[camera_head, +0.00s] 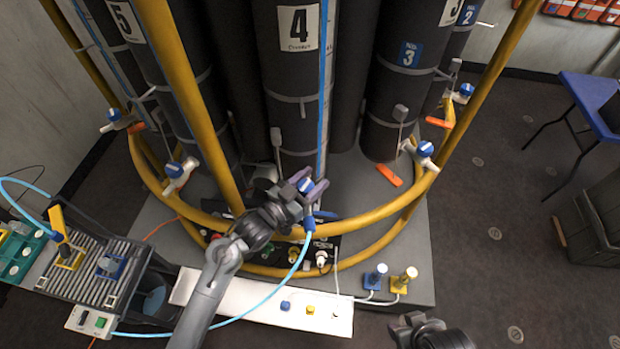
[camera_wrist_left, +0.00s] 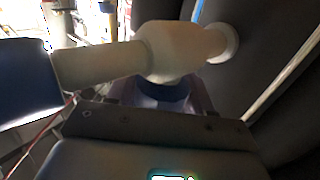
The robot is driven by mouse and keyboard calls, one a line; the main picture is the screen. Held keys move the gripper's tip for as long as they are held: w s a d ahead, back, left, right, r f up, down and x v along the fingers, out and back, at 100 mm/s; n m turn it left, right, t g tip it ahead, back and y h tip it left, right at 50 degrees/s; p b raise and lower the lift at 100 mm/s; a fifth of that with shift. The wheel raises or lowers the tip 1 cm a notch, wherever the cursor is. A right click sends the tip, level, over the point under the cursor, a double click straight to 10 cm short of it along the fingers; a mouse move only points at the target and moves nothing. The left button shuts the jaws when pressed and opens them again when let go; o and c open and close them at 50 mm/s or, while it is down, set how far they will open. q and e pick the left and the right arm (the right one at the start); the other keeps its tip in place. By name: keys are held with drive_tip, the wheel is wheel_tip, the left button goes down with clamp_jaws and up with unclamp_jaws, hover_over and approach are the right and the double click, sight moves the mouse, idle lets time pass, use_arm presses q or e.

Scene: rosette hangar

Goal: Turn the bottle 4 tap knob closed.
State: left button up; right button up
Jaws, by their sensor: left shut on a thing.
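Bottle 4 (camera_head: 292,80) is the dark upright cylinder at the top middle, with a white "4" label. Its tap has a blue knob (camera_head: 306,186) low at the front. My left gripper (camera_head: 301,183) is shut on this knob. In the left wrist view the white tap body (camera_wrist_left: 170,50) crosses the picture, with the blue knob (camera_wrist_left: 165,92) below it between my fingers, partly hidden. A blue hose fitting (camera_head: 309,222) hangs below the tap. How far the knob is turned cannot be told. My right gripper (camera_head: 410,328) is at the bottom edge, apart from everything; its jaw opening is unclear.
A yellow rail (camera_head: 375,215) curves around the bottles near my left gripper. A light-blue hose (camera_head: 262,308) runs from the tap to the left. Other taps with blue knobs (camera_head: 425,149) sit at both sides. Blue and yellow valves (camera_head: 405,280) stand on the grey base.

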use_arm(q)
drive_tip(key=shift+s+d+m+g+h+b, duration=0.15)
drive_tip(key=shift+m+g+h+b, duration=0.35)
drive_tip(key=shift+m+g+h, duration=1.1)
drive_tip(key=shift+g, duration=0.3)
drive_tip(key=o, duration=1)
drive_tip(key=shift+c, duration=0.2)
drive_tip(key=v, duration=1)
drive_tip(key=shift+s+a+r, duration=0.2)
drive_tip(key=shift+s+a, duration=0.05)
drive_tip(key=shift+a, duration=0.05)
drive_tip(key=shift+c, duration=0.4)
